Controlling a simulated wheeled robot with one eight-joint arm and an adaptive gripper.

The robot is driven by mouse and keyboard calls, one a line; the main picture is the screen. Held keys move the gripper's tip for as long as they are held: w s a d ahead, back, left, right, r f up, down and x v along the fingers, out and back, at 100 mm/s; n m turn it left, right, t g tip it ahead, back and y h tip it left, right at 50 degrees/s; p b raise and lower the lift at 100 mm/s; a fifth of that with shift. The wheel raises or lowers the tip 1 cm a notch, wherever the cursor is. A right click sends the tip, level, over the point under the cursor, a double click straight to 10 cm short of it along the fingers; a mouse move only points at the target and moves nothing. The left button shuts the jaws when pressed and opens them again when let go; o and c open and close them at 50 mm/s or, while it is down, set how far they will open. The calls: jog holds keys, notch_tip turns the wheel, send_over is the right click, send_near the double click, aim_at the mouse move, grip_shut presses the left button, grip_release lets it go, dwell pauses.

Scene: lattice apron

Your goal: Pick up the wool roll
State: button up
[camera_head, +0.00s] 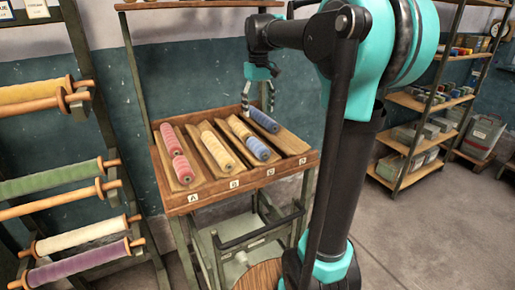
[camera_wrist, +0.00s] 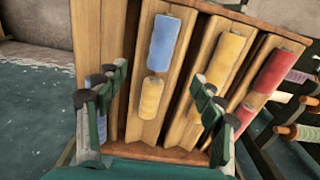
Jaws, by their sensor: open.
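Several wool rolls lie in the sloped channels of a wooden rack (camera_head: 183,202). Two pink-red rolls (camera_head: 176,155) are in channel A and two pale yellow rolls (camera_head: 216,148) in B. C holds a yellow roll (camera_head: 238,128) and a blue roll (camera_head: 258,149); D holds one blue roll (camera_head: 264,120). My gripper (camera_head: 258,98) is open and empty above the rack's back, near the D roll. In the wrist view, my gripper (camera_wrist: 158,78) spans the C channel, with its blue roll (camera_wrist: 165,38) and yellow roll (camera_wrist: 152,98) between the fingers. My left finger partly hides the D roll.
A rack of wool-wound spindles (camera_head: 75,182) stands at the left. A shelf unit (camera_head: 412,103) with small boxes stands at the right. Dividers separate the channels. A metal frame (camera_head: 256,238) stands below the rack.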

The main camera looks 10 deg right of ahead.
send_near(256, 141)
jog(key=f, duration=0.5)
jog(key=shift+s+d+f, duration=0.2)
jog(key=shift+d+f, duration=0.05)
jog(key=shift+d, duration=0.15)
jog(key=shift+w+a+f, duration=0.1)
jog(key=shift+a+f, duration=0.05)
jog(key=shift+f, duration=1.15)
jog(key=shift+w+a+f, duration=0.1)
jog(key=shift+a+f, duration=0.05)
jog(key=shift+f, duration=1.15)
jog(key=c, duration=1.3)
jog(key=shift+r, duration=0.1)
